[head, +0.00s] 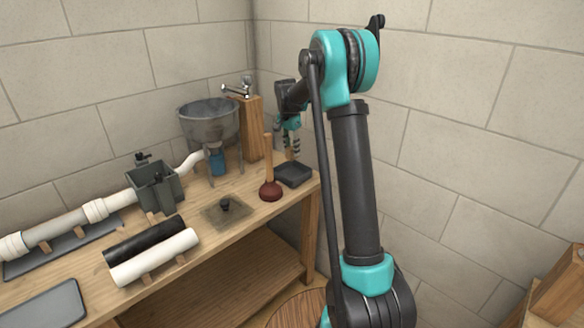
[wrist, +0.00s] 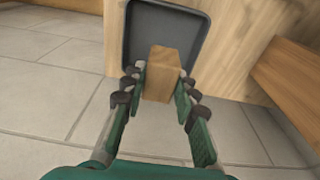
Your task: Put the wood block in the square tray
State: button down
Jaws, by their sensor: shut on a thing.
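The wood block (wrist: 162,74) is a light brown rectangular piece held between the fingers of my gripper (wrist: 161,82) in the wrist view. In the head view my gripper (head: 291,148) is at the far right end of the bench, above the dark square tray (head: 294,175); only a small part of the block shows there, below the fingers. In the wrist view the tray (wrist: 139,28) lies beyond the block, which overlaps its near edge in the picture. The exact gap between block and tray cannot be told.
A plunger (head: 269,182) stands just left of the tray. A wooden post with a faucet (head: 240,90) and a grey basin (head: 208,121) stand behind it. A drain plate (head: 226,208) and pipes (head: 155,257) lie further left. The bench ends just right of the tray.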

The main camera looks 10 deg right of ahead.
jog(key=shift+f, duration=4.25)
jog(key=c, duration=1.2)
grip_release()
jog(key=shift+f, duration=0.1)
